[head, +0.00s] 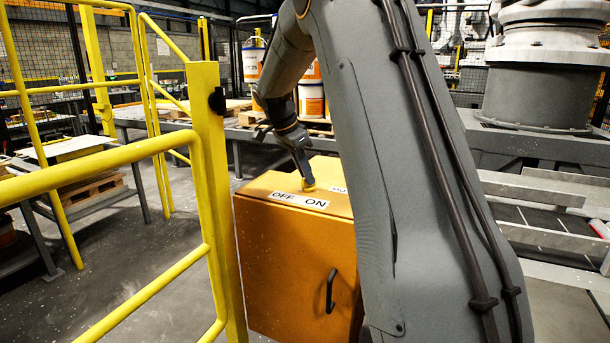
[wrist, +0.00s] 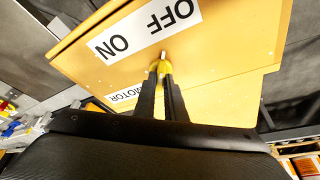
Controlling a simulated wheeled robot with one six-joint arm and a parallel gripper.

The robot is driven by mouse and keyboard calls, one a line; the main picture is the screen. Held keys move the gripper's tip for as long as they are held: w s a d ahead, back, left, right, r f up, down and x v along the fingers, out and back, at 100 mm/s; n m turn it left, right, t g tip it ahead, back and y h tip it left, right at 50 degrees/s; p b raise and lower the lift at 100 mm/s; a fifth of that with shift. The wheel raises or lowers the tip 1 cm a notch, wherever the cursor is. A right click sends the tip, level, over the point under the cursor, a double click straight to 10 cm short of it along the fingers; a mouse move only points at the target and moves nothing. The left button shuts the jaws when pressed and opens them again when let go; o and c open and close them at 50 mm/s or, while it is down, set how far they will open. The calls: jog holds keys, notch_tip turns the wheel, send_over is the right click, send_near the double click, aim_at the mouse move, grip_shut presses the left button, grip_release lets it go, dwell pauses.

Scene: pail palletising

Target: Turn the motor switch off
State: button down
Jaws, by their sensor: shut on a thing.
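The motor switch (wrist: 163,55) shows in the wrist view as a small pale lever tip on top of the orange box (head: 290,255). A white OFF/ON label (head: 299,200) lies beside it, and it also shows upside down in the wrist view (wrist: 145,28). My gripper (head: 307,186) reaches down to the box top just behind the label.
A second label reading MOTOR (wrist: 124,96) is partly hidden by my gripper. A yellow guard rail (head: 212,180) stands close on the left of the box. The box has a black door handle (head: 331,290) in front. Pails (head: 311,100) on a pallet and a conveyor (head: 545,235) stand behind.

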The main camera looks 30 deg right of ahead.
jog(key=shift+s+d, duration=0.1)
jog(key=c, duration=1.8)
grip_release()
jog(key=shift+d, duration=0.1)
jog(key=shift+r, duration=0.15)
jog(key=v, duration=0.7)
jog(key=shift+a+r+b, duration=0.2)
jog(key=shift+a+b, duration=0.15)
